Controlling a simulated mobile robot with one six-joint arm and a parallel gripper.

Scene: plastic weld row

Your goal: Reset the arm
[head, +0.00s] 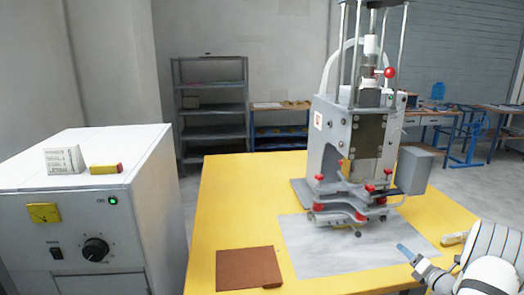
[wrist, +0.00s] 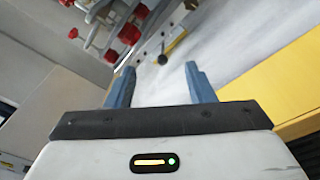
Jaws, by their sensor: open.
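My gripper (head: 408,252) is at the lower right in the head view, over the right part of the grey sheet on the yellow table. In the wrist view its two blue fingers (wrist: 160,85) stand apart with nothing between them. My white arm reaches in from the lower right corner. The welding machine (head: 355,140) stands on the table to the left of and beyond my gripper. Its red-knobbed clamps also show at the top left of the wrist view (wrist: 130,33).
A brown sheet (head: 248,268) lies on the yellow table (head: 225,190) at the front left. The grey sheet (head: 310,250) lies before the machine. A white cabinet (head: 160,200) with a dial stands left. A light-coloured handled object (head: 454,238) lies near my arm. Shelves (head: 211,118) stand behind.

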